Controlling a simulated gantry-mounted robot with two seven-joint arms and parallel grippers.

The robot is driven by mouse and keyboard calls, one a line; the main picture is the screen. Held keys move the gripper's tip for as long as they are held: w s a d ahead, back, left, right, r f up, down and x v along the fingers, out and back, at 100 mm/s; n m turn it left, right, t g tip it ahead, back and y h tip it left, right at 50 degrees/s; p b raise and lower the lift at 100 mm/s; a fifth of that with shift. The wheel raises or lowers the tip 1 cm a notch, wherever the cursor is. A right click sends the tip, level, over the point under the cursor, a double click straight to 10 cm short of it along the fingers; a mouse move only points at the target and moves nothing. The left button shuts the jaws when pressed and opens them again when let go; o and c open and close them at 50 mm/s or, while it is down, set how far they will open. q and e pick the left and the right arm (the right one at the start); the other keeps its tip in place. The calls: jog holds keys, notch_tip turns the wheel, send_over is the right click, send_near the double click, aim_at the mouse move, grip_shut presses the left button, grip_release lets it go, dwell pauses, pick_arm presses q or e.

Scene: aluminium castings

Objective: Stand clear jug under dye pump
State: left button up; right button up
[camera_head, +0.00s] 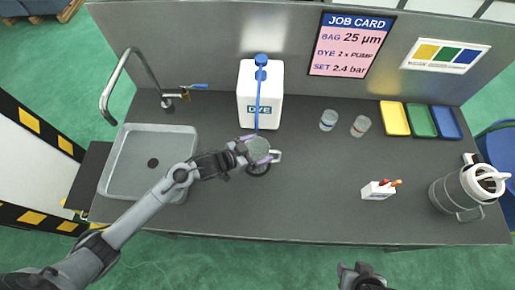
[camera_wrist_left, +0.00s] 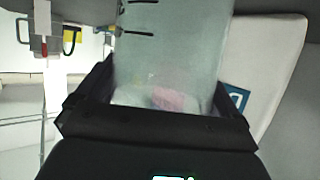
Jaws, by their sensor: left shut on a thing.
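The clear jug (camera_head: 257,146) is at the counter's middle, just in front of the white dye container (camera_head: 245,82). The blue dye pump (camera_head: 261,62) tops the container, and its long blue spout reaches down towards the jug. My left gripper (camera_head: 262,152) is shut around the jug's sides. In the left wrist view the jug (camera_wrist_left: 170,50) shows black marks between the fingers (camera_wrist_left: 165,92), with the white container (camera_wrist_left: 272,70) beside it. I cannot tell whether the jug touches the counter. My right gripper (camera_head: 360,276) is partly in view at the bottom edge; its jaws are unclear.
A sink (camera_head: 118,185) with a tap (camera_head: 118,75) is at left. Two small clear cups (camera_head: 328,119) (camera_head: 361,126), coloured trays (camera_head: 395,118), a white pen holder (camera_head: 377,191) and a large grey jug-like vessel (camera_head: 447,192) are at right. The counter's front middle is clear.

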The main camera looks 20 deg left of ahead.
pick_arm(q)
jog(key=o, duration=1)
jog(key=shift+f, duration=0.15)
jog(key=v, duration=1.2)
jog(key=s+f+n+g+y, duration=0.1)
jog(key=s+n+g+y, duration=0.4)
jog(key=s, duration=1.2)
jog(key=g+y, duration=0.2)
jog(key=shift+y+p, duration=0.4)
jog(key=shift+w+f, duration=0.1)
jog(key=shift+f, duration=0.05)
